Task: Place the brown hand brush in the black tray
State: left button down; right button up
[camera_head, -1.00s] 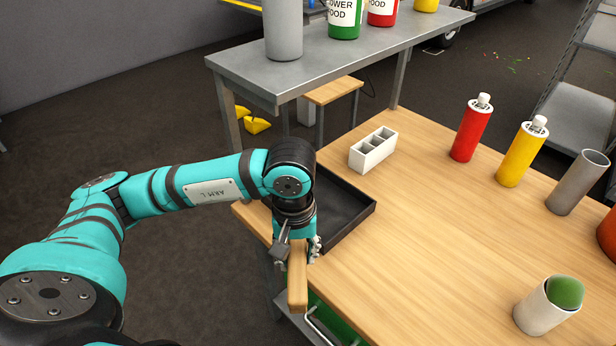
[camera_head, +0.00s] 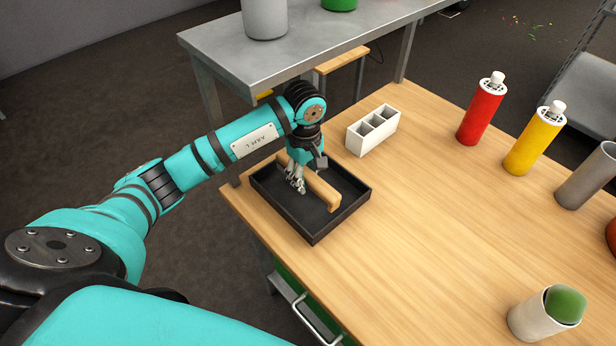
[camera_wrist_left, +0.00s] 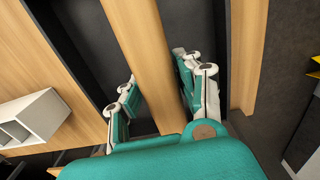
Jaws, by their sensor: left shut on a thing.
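The brown hand brush (camera_head: 323,189) is a long wooden bar, and it also shows in the left wrist view (camera_wrist_left: 143,45) running between my fingers. My left gripper (camera_head: 297,182) is shut on it near its middle; its fingers lie on both sides of the brush in the wrist view (camera_wrist_left: 157,72). The black tray (camera_head: 318,238) lies at the table's far left corner, and the brush is inside its outline in the head view. I cannot tell whether the brush touches the tray floor. The tray's dark floor also shows in the wrist view (camera_wrist_left: 84,35). My right gripper is not in view.
A white divided box (camera_head: 372,132) stands just right of the tray. A red bottle (camera_head: 480,112), a yellow bottle (camera_head: 527,145) and a grey cylinder (camera_head: 588,175) stand farther right. A white cup with a green top (camera_head: 540,318) is at the front right. The table's middle is clear.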

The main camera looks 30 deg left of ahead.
aim_at(308, 181)
pick_arm(q)
jog(key=shift+w+a, duration=0.1)
jog(key=shift+w, duration=0.6)
notch_tip(308, 181, down, 3)
jog(key=shift+w+f+p, duration=0.1)
jog(key=shift+f+p, duration=0.05)
jog(key=shift+p, duration=0.45)
jog(key=shift+f, duration=0.2)
jog(key=shift+f+b, duration=0.2)
jog(key=shift+b, duration=0.1)
jog(key=c, duration=0.9)
grip_release()
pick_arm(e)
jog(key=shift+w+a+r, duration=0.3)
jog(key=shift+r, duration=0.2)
